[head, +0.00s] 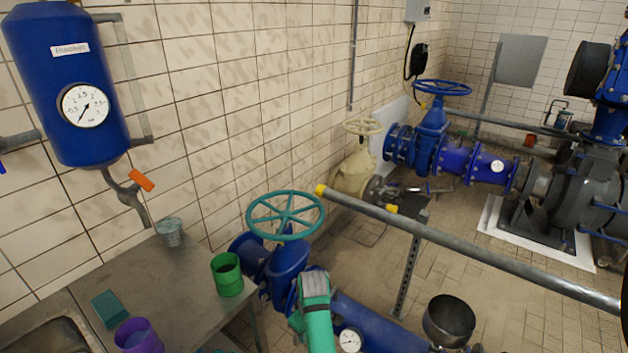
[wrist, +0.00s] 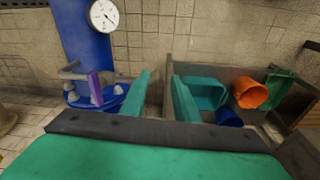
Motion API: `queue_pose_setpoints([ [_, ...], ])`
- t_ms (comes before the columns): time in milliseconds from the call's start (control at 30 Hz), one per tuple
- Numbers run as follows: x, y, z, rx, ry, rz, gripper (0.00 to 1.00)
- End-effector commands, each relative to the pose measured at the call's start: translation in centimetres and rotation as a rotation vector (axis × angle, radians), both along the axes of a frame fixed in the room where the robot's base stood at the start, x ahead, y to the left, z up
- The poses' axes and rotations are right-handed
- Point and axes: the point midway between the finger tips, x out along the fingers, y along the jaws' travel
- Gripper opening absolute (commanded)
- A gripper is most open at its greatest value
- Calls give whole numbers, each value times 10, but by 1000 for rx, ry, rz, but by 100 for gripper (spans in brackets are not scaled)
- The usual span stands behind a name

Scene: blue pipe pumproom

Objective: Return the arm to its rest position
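My gripper (wrist: 160,88) shows in the wrist view as two teal fingers with a clear gap between them. It is open, and I see nothing held between the fingers. In the head view, part of my teal arm with a grey section (head: 315,300) rises from the bottom edge, in front of the blue pipe. The fingertips cannot be made out clearly in the head view.
A metal table (head: 185,283) at lower left bears a green cup (head: 227,275), a grey bucket (head: 169,232), a teal block (head: 110,308) and a purple cup (head: 138,337). A teal handwheel (head: 285,214) and grey rail (head: 470,248) stand near my arm. An orange container (wrist: 250,93) shows in the wrist view.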

Motion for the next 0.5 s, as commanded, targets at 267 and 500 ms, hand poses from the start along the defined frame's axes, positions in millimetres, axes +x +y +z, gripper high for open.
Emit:
queue_pose_setpoints([
  [267,-34,38,-57,86,-105,-75,28],
  [500,-82,66,-101,185,-241,-197,28],
])
